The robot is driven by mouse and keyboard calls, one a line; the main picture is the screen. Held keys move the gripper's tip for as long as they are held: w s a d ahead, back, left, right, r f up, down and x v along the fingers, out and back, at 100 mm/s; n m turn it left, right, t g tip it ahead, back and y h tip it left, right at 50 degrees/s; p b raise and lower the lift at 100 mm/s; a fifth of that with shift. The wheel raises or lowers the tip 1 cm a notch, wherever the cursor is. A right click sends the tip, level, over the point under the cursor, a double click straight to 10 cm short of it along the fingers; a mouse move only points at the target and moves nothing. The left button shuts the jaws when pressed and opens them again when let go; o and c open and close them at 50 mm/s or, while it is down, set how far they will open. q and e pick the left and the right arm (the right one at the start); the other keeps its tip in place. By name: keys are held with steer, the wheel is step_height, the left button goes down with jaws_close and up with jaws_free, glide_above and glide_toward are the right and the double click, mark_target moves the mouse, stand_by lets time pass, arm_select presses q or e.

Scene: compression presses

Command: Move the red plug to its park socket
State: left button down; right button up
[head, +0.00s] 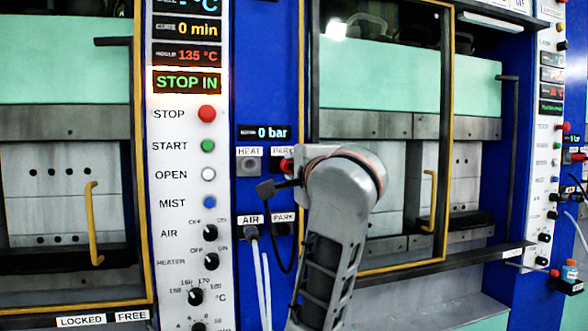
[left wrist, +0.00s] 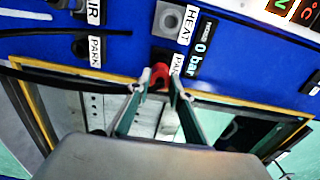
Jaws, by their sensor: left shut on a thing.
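The red plug (head: 286,166) is at the upper PARK socket, right of the empty HEAT socket (head: 249,165) on the blue panel. My left gripper (head: 294,168) is shut on it, mostly hidden behind my own wrist. In the left wrist view the red plug (left wrist: 159,74) is between the two fingertips (left wrist: 160,88), beside the partly covered PARK label (left wrist: 178,66). The plug and gripper hide the park socket, so I cannot tell whether the plug is fully seated. The HEAT socket (left wrist: 171,18) shows empty there too. My right gripper is not in view.
A black cable (head: 281,262) hangs in a loop below the plug. White hoses (head: 261,280) hang from the AIR socket, left of a lower PARK socket (head: 283,229). The control column (head: 188,250) stands left. The yellow-framed press door (head: 446,130) is close on the right.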

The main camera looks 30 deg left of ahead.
arm_select(q)
steer(key=shift+b+x, duration=0.5)
steer(key=shift+x, duration=0.8)
steer(key=c, duration=1.7)
jaws_free()
steer(key=v, duration=0.7)
steer(key=shift+s+d, duration=0.15)
steer(key=shift+s, duration=0.05)
